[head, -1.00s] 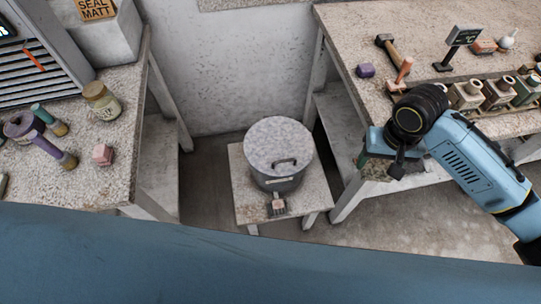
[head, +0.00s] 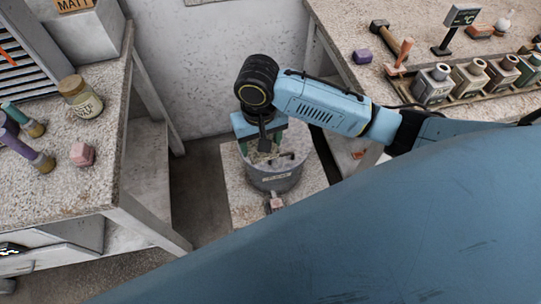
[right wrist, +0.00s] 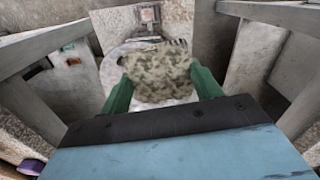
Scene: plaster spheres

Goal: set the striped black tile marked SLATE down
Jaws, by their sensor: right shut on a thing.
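My right gripper (head: 263,147) comes in from the right and is over the grey lidded bucket (head: 276,182). It is shut on a mottled grey-green piece (right wrist: 160,75), which sits between the green fingers in the right wrist view. No stripes or SLATE mark can be read on this piece. The lid, with its dark handle (head: 286,156), is partly hidden by the gripper and the piece. I cannot tell whether the piece touches the lid. No tile clearly striped black shows elsewhere. My left gripper is not in view.
The bucket stands on a low speckled stand (head: 240,199), with a small pink-topped object (head: 274,202) in front. The left bench holds a jar (head: 82,96) and a pink block (head: 82,154). The right bench holds several bottles, a mallet (head: 391,40) and a small sign (head: 461,17).

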